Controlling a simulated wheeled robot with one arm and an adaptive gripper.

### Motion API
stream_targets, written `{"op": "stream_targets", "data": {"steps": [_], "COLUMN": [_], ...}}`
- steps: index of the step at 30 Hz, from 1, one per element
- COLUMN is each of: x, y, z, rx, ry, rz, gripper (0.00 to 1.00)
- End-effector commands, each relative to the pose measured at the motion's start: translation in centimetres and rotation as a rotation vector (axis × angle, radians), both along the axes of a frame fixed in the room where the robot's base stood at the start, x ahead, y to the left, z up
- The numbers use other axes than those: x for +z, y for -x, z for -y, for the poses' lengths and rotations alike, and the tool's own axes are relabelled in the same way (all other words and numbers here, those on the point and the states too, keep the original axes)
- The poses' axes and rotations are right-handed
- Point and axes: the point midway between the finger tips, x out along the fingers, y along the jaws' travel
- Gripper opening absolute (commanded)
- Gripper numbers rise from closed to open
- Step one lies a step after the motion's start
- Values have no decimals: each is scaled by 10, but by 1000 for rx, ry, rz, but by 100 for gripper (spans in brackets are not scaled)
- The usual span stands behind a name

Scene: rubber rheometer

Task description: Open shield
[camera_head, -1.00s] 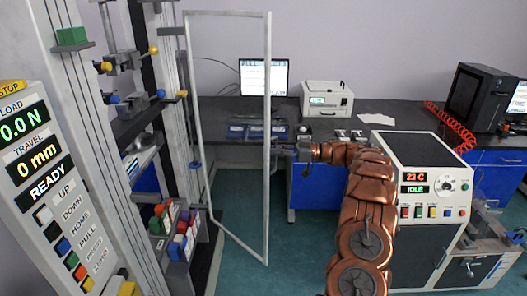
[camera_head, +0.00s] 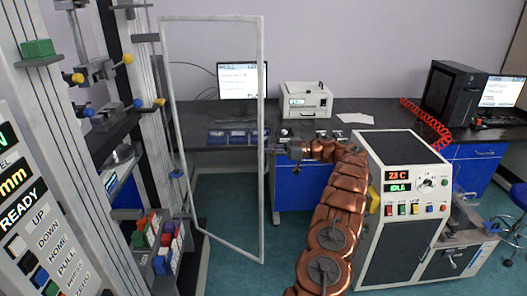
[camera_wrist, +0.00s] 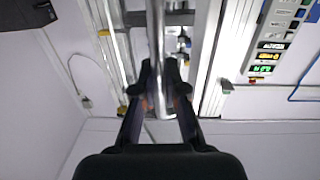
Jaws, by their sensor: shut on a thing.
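The shield (camera_head: 264,90) is a clear panel in a thin pale grey frame, upright at the right side of the testing machine (camera_head: 140,90) in the head view. It stands swung out from the machine's column, with a gap between its free edge and the machine. My gripper (camera_head: 272,150) is at the free vertical edge of the shield, about mid-height. In the wrist view a vertical frame bar (camera_wrist: 157,35) runs between the two dark fingers of my gripper (camera_wrist: 163,78), which are shut on it. The fingertips are small and partly hidden in the head view.
A white instrument cabinet (camera_head: 400,150) stands right of my arm. A dark bench (camera_head: 385,120) along the back wall carries a monitor (camera_head: 240,80), a white device (camera_head: 306,99) and blue trays (camera_head: 232,137). Green floor (camera_head: 225,200) shows below the shield.

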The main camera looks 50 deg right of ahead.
Motion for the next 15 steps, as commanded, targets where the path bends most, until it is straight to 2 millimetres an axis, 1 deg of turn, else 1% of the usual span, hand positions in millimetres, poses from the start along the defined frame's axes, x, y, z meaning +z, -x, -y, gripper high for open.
{"op": "stream_targets", "data": {"steps": [10, 11, 15], "x": [0, 0, 0], "y": [1, 0, 0], "z": [1, 1, 1], "rx": [-2, -2, -1], "ry": [-1, -1, -1], "rz": [0, 1, 1], "gripper": [0, 12, 26]}}
